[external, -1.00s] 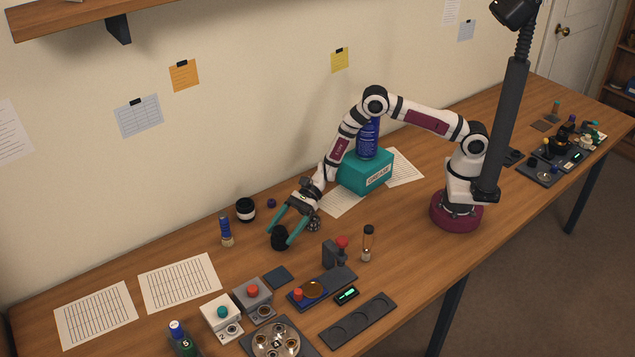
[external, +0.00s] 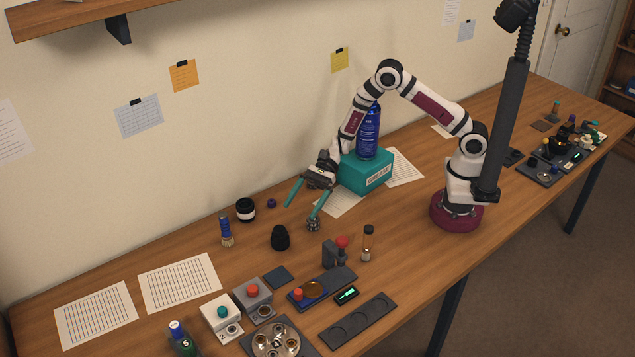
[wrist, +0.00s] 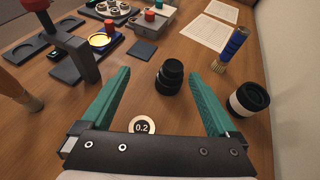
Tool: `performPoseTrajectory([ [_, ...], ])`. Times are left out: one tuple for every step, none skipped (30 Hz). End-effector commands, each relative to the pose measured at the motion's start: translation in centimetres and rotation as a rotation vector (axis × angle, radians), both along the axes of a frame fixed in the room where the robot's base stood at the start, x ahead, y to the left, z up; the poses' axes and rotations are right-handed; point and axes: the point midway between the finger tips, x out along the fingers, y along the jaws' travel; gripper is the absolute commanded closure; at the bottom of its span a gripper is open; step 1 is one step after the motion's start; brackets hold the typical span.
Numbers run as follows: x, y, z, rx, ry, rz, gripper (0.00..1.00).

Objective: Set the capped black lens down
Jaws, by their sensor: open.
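The black lens (external: 280,238) stands upright on the wooden table, clear of my gripper. In the wrist view the black lens (wrist: 171,77) stands ahead of the fingertips, with bare table around it. My gripper (external: 304,199) has teal fingers spread wide with nothing between the tips. It is above the table, behind and to the right of the lens in the external view. Its two fingers also show in the wrist view (wrist: 164,80), one on each side of the lens in the picture.
A black-and-white jar (external: 245,210) and a blue-handled brush (external: 226,231) stand left of the lens. A stand with a red knob (external: 335,252) is at the right. A teal box (external: 365,172) sits behind my gripper.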

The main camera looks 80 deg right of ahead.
Motion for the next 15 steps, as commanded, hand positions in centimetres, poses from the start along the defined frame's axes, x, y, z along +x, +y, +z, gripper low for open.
performPoseTrajectory([
  [-1.5, 0.8, 3.1, -0.035, -0.051, 0.091, 0.06],
  [-3.1, 1.4, 5.1, -0.067, -0.084, 0.166, 0.06],
  [-5.9, 2.0, 7.7, -0.122, -0.133, 0.282, 0.06],
  [-8.3, 2.3, 9.5, -0.171, -0.170, 0.374, 0.06],
  [-10.9, 2.3, 11.0, -0.225, -0.205, 0.464, 0.06],
  [-14.4, 2.0, 12.6, -0.304, -0.252, 0.582, 0.06],
  [-17.1, 1.6, 13.6, -0.371, -0.286, 0.671, 0.06],
  [-19.7, 0.8, 14.2, -0.442, -0.316, 0.757, 0.06],
  [-23.0, -0.5, 14.8, -0.542, -0.353, 0.861, 0.06],
  [-25.2, -1.6, 14.9, -0.617, -0.377, 0.932, 0.06],
  [-27.1, -2.8, 14.9, -0.690, -0.395, 0.996, 0.06],
  [-29.3, -4.4, 14.8, -0.782, -0.414, 1.067, 0.06],
  [-30.5, -5.5, 14.6, -0.843, -0.425, 1.111, 0.06],
  [-31.6, -6.5, 14.5, -0.898, -0.433, 1.149, 0.06],
  [-32.6, -7.7, 14.3, -0.960, -0.440, 1.186, 0.06],
])
